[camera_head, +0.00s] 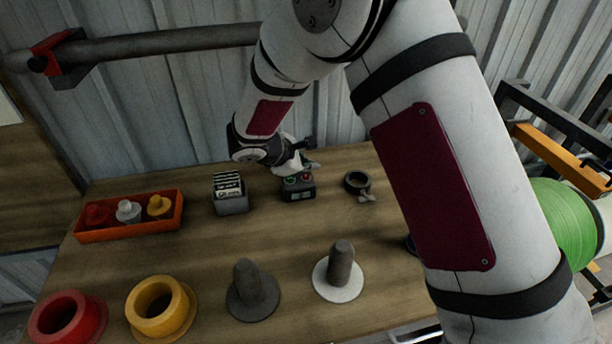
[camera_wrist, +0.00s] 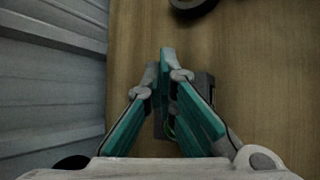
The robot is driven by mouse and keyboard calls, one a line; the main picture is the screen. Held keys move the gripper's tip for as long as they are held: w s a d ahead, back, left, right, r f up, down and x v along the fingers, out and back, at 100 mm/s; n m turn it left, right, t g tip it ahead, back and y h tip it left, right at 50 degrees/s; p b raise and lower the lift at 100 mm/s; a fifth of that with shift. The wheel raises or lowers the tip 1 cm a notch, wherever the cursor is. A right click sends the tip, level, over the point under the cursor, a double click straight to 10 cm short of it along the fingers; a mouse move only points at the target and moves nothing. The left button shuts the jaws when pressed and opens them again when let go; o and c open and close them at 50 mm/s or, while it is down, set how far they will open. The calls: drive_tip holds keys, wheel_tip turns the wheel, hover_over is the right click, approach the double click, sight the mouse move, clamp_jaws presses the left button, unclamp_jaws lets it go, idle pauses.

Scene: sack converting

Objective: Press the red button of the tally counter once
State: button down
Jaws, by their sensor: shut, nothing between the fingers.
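The tally counter (camera_head: 299,194) is a small dark box near the back of the wooden table, with a small display on its front. Its red button (camera_head: 305,178) and a green one beside it show on its top. My gripper (camera_head: 310,165) is shut and empty, just above and behind the counter's top. I cannot tell whether it touches a button. In the wrist view the teal fingers of my gripper (camera_wrist: 167,55) meet at their tips over the grey counter (camera_wrist: 205,85) and hide most of it; the red button is hidden there.
A box of cards (camera_head: 230,194) stands left of the counter, and a dark ring-shaped object (camera_head: 357,182) lies to its right. An orange tray (camera_head: 130,230) holds several knobs. Red (camera_head: 68,318) and yellow flanged rings (camera_head: 160,307) and two pegged discs are in front. The corrugated wall is close behind.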

sight(308, 178)
drive_tip(key=shift+f, duration=0.1)
idle(0.4)
drive_tip(key=shift+f+b, duration=0.3)
drive_tip(key=shift+b, duration=0.1)
drive_tip(key=shift+f+b, duration=0.4)
drive_tip(key=shift+f, duration=0.05)
idle(0.6)
drive_tip(key=shift+r, duration=0.2)
drive_tip(key=shift+r+p, duration=0.35)
drive_tip(key=shift+r, duration=0.35)
drive_tip(key=shift+r+p, duration=1.2)
drive_tip(key=shift+r, duration=1.3)
